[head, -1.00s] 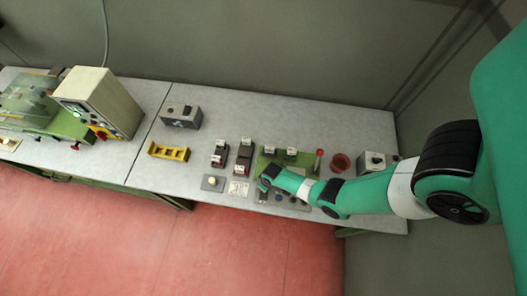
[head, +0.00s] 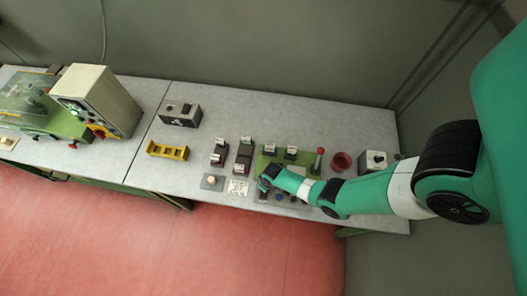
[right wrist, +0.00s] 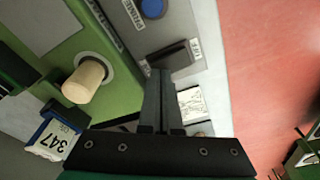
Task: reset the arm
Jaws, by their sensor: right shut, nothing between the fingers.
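My right arm (head: 372,192) reaches in from the right over the table, with its wrist low over the green panel. My right gripper (right wrist: 157,82) is shut and empty in the right wrist view, its fingertips close to a black switch-like part (right wrist: 172,58) on a grey plate. I cannot tell whether they touch. A cork stopper (right wrist: 84,80) stands in a round seat on the green panel (right wrist: 108,62), left of the fingers and apart from them. In the head view the fingertips are too small to make out. My left gripper is not in view.
A blue button (right wrist: 152,8) lies beyond the fingertips. A block labelled 347 (right wrist: 50,136) stands at lower left. On the table are a yellow rack (head: 167,150), a grey box (head: 180,115) and a red bowl (head: 341,161). The table's back right is clear.

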